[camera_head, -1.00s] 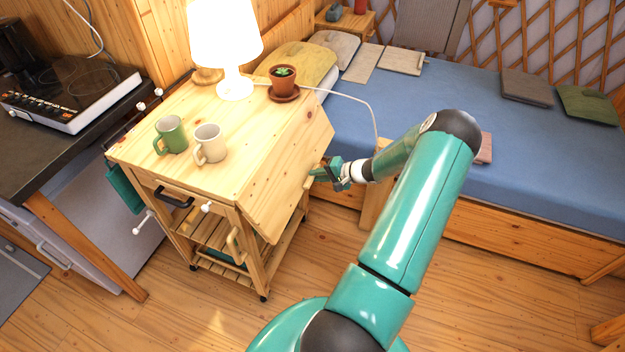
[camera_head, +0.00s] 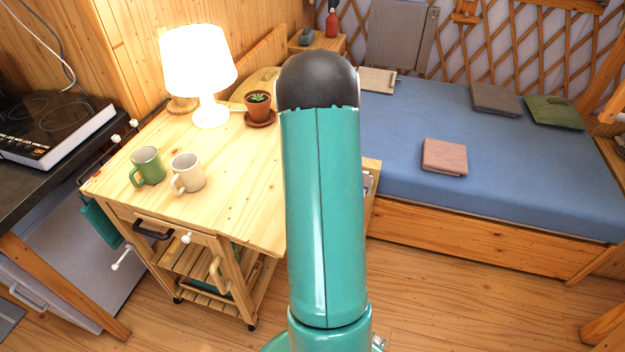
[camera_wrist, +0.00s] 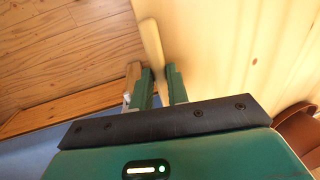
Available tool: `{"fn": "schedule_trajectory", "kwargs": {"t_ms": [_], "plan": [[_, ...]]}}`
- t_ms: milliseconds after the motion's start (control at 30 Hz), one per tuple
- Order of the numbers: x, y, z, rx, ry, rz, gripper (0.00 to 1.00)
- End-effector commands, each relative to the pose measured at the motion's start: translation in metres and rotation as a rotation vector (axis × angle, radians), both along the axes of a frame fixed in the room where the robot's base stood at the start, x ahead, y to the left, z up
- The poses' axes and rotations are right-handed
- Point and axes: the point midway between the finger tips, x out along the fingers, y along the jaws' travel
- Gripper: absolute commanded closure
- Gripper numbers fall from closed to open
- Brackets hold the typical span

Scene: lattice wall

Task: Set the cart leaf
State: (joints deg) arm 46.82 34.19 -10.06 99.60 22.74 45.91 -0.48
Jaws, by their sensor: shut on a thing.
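The wooden cart (camera_head: 205,235) stands left of centre, with its drop leaf (camera_head: 262,222) on the right side. The leaf looks about level with the cart top, but my arm hides its outer edge. In the wrist view the leaf (camera_wrist: 225,50) is a broad pale wooden panel at the right. A pale wooden handle (camera_wrist: 150,45) runs beside its edge, between the fingers of my gripper (camera_wrist: 161,80). My gripper is shut on this handle. In the head view my gripper is hidden behind my arm.
A lit lamp (camera_head: 199,70), a potted plant (camera_head: 259,108), a green mug (camera_head: 147,167) and a cream mug (camera_head: 187,173) stand on the cart top. The blue bed (camera_head: 500,165) lies to the right. Floor (camera_head: 470,310) is free at lower right.

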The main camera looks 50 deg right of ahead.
Motion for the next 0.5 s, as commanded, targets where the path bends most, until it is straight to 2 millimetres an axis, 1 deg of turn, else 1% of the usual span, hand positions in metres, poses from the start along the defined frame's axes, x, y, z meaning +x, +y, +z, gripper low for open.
{"fn": "schedule_trajectory", "kwargs": {"t_ms": [33,100,200,333,500], "plan": [[0.003,-0.001,0.008,-0.019,0.026,0.005,1.00],[0.004,0.000,0.016,-0.031,0.067,0.003,1.00],[0.004,0.000,0.024,-0.031,0.069,-0.001,1.00],[0.007,0.000,0.032,-0.030,0.067,-0.002,1.00],[0.009,0.001,0.037,-0.028,0.065,-0.002,1.00]]}}
